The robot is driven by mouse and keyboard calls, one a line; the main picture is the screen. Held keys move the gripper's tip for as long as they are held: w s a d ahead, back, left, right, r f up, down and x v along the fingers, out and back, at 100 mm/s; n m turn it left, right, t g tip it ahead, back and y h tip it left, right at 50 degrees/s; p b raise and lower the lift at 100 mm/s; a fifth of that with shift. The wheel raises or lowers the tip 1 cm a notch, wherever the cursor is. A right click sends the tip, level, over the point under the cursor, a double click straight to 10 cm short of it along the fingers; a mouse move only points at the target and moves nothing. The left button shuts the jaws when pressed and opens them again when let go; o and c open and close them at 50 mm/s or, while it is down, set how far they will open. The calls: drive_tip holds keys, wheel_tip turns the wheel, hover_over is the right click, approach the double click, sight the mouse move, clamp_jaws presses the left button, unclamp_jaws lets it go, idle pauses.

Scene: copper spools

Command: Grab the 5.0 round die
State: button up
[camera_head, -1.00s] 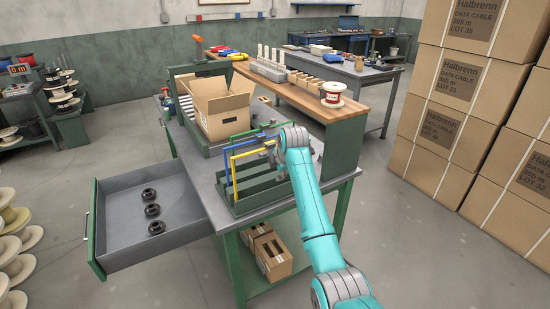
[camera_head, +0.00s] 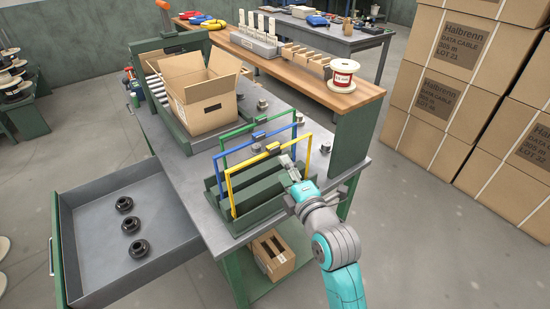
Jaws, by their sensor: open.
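Three black ring-shaped pieces, which look like round dies, lie in a row in an open grey drawer at the left. They are the far one (camera_head: 124,204), the middle one (camera_head: 131,224) and the near one (camera_head: 138,248). No size marking is readable, so I cannot tell which is 5.0. My gripper (camera_head: 287,163) is open, at the end of my teal arm. It appears beside the yellow frame on the green rack, well to the right of the drawer. Its fingers are small in view, and nothing shows between them.
The drawer (camera_head: 92,200) juts left from the green-legged workbench (camera_head: 205,200). A green rack (camera_head: 262,205) with upright yellow, blue and green frames stands between my gripper and the drawer. An open cardboard box (camera_head: 205,105) stands behind. A spool (camera_head: 343,76) sits on the wooden shelf.

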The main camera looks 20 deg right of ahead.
sight(274, 152)
drive_tip(key=w, duration=0.2)
drive_tip(key=w+r, duration=0.1)
drive_tip(key=w, duration=0.1)
drive_tip(key=shift+w+a, duration=0.2)
drive_tip(key=shift+w, duration=0.05)
drive_tip(key=shift+w+a+f, duration=0.1)
drive_tip(key=shift+w+f, duration=0.05)
drive_tip(key=shift+w, duration=1.2)
drive_tip(key=shift+w+a+f, duration=0.1)
drive_tip(key=shift+w, duration=1.2)
clamp_jaws()
